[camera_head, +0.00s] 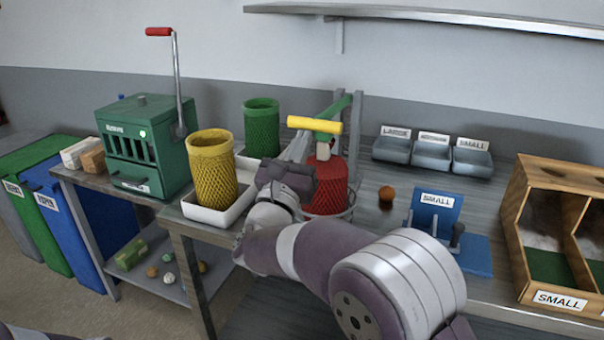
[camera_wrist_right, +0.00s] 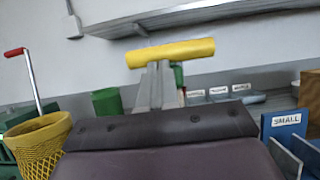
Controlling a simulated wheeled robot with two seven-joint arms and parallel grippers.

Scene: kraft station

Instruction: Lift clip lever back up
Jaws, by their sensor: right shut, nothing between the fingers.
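The clip lever has a yellow handle bar (camera_head: 314,125), which also shows in the wrist view (camera_wrist_right: 171,53). A green arm (camera_head: 336,107) shows behind the bar. Below it, a red mesh net (camera_head: 326,184) stands in a metal ring. My right gripper (camera_head: 302,145) is beside the grey stem under the bar. Its shut, empty fingers (camera_wrist_right: 156,72) point at the underside of the bar in the wrist view. I cannot tell whether they touch it. My wrist hides part of the red net. My left gripper is not in view.
A yellow mesh basket (camera_head: 211,170) in a white tray and a green one (camera_head: 261,125) stand left of the lever. A blue SMALL stand (camera_head: 436,212) and a wooden bin (camera_head: 519,215) are to the right.

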